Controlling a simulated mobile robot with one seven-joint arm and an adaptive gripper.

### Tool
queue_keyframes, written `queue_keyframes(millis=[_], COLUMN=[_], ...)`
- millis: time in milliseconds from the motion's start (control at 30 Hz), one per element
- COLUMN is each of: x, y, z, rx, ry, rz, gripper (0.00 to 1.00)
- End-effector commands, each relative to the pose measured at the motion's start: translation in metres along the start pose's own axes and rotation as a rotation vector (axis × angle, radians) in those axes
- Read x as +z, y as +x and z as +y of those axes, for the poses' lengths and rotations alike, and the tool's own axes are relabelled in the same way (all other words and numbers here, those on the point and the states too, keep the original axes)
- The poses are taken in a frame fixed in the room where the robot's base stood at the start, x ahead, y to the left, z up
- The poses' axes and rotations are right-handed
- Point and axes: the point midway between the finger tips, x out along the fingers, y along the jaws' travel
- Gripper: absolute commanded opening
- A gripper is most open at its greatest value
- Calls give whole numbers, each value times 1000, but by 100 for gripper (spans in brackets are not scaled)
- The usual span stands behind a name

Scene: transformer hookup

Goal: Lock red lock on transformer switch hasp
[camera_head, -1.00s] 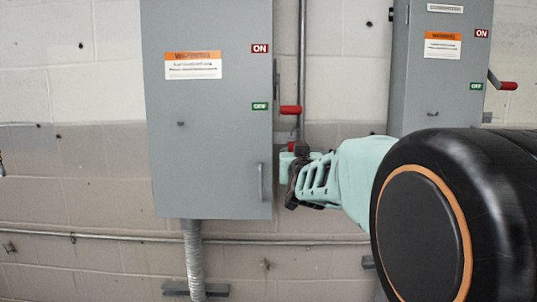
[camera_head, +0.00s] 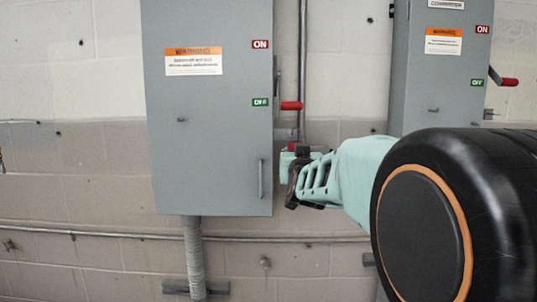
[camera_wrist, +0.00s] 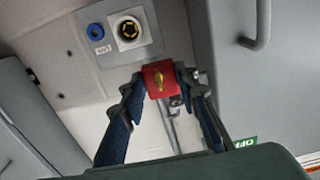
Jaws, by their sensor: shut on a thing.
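The red lock (camera_wrist: 159,78), with a brass keyhole face, sits between the fingertips of my gripper (camera_head: 296,168) in the wrist view. My gripper is shut on it. In the head view a small red part of the lock (camera_head: 293,146) shows above the fingertips, just right of the grey switch box (camera_head: 215,150). The box's lever with a red grip (camera_head: 291,106) points right, level with the green OFF label (camera_head: 260,102), a little above the lock. The hasp cannot be made out clearly, and I cannot tell whether the shackle is through it.
A second grey box (camera_head: 408,90) with its own red-gripped lever (camera_head: 509,82) is on the right. A vertical conduit (camera_head: 302,60) runs beside the first box. A door handle (camera_head: 261,180) sticks out left of my gripper. A horizontal pipe (camera_head: 110,236) crosses the wall below.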

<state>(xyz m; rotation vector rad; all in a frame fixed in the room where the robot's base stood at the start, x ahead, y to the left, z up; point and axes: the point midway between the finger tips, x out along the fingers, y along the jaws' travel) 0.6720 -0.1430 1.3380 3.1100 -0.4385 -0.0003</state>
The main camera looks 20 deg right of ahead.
Motion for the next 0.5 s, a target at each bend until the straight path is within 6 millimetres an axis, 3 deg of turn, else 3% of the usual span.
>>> queue_keyframes(millis=[500], x=[8], y=[0], z=[0], rx=[0], ry=[0], rz=[1], gripper=[0])
